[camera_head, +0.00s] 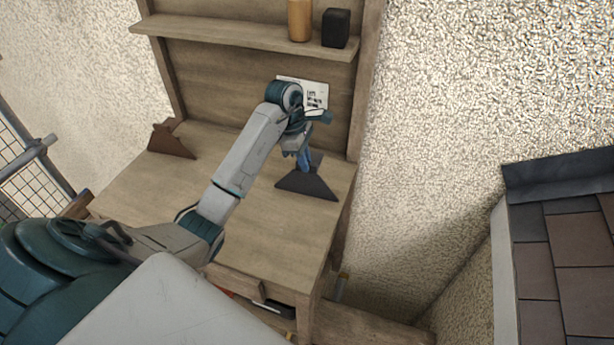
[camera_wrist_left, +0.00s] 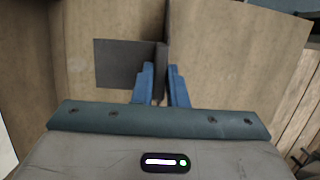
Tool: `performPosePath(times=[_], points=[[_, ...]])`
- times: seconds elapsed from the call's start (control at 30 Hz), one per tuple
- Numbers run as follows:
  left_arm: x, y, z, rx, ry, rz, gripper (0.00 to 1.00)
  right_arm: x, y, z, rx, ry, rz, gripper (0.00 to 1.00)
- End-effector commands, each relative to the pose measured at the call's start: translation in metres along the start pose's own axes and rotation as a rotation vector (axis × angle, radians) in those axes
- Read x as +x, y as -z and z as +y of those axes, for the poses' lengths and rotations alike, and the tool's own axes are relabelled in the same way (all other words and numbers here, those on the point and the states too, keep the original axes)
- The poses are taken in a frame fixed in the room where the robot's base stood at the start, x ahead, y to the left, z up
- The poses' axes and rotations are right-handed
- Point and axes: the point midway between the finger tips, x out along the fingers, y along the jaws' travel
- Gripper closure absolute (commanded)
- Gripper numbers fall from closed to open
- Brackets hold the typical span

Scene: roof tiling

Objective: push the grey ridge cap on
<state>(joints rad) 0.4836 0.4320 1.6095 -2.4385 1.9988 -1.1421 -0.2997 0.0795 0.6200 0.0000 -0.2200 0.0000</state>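The grey ridge cap (camera_head: 308,186) is a dark, angled piece at the right end of the wooden bench. My left gripper (camera_head: 304,160) points down at it from above. In the left wrist view, the blue fingers (camera_wrist_left: 160,88) stand close together with a thin upright part of the grey cap (camera_wrist_left: 122,64) between them, so they look shut on it. A flat side of the cap shows left of the fingers. I cannot tell whether the cap touches the bench. The tiled roof (camera_head: 574,270) is at the far right, with a dark ridge strip (camera_head: 560,172) along its top. My right gripper is not in view.
The bench (camera_head: 265,225) has bare room in front. A brown angled piece (camera_head: 172,141) stands at its back left. A shelf (camera_head: 240,35) above holds an orange-brown container (camera_head: 300,20) and a black box (camera_head: 336,28). A rough wall (camera_head: 440,120) lies between bench and roof.

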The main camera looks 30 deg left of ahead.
Motion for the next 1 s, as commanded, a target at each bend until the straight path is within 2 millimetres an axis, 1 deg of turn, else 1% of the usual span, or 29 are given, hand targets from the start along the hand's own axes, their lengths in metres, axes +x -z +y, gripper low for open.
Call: performPosePath(times=[0.3, 0.43, 0.87, 1.0], points=[[0.000, 0.000, 0.000, 0.000, 0.000, 0.000, 1.00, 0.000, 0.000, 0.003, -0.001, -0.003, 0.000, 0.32], [-0.003, -0.001, 0.000, 0.000, 0.000, 0.000, 1.00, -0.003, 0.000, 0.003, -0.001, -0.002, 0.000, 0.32], [-0.028, -0.007, 0.000, 0.000, -0.001, 0.000, 1.00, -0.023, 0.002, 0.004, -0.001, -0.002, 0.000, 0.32], [-0.037, -0.009, 0.000, 0.000, -0.001, 0.000, 1.00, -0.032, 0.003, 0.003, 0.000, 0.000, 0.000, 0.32]])
